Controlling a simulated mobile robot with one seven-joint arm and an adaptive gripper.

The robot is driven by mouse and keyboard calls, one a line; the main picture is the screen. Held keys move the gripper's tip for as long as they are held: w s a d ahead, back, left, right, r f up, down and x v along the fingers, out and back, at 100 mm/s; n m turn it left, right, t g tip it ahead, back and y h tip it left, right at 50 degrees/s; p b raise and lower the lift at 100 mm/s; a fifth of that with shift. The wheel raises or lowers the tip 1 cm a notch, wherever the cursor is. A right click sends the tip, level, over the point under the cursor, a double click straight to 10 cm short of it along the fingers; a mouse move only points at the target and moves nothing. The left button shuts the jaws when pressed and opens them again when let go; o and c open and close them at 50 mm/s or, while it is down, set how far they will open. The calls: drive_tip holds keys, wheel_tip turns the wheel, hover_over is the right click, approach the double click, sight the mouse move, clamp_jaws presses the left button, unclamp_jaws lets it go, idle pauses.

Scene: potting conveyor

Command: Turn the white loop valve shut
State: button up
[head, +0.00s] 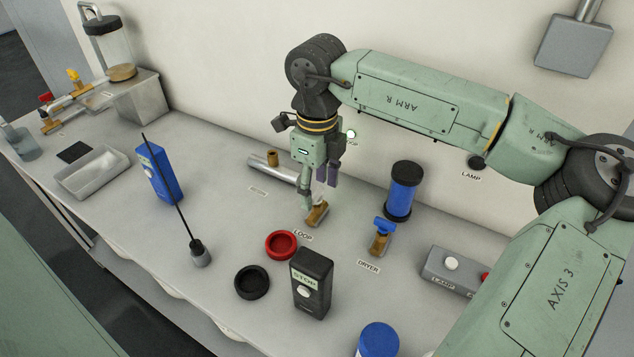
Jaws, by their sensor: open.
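The loop valve (317,215) has a brass body and stands on the bench behind the LOOP label. A small part of its white handle (322,199) shows between my fingers; the rest is hidden, so its angle is hard to tell. My gripper (319,194) points down over the valve. It is open, with one finger on the left of the handle and the other on the right and farther back. I cannot tell whether either finger touches the handle.
A blue-handled dryer valve (382,235) and a blue-black cylinder (403,190) stand to the right. A red ring (281,245), a black ring (251,282) and a black STOP box (312,283) are in front. A metal pipe (271,168) lies behind left.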

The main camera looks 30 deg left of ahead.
drive_tip(key=shift+f, duration=0.25)
drive_tip(key=shift+c, duration=0.6)
drive_tip(key=c, duration=1)
drive_tip(key=shift+c, duration=0.2)
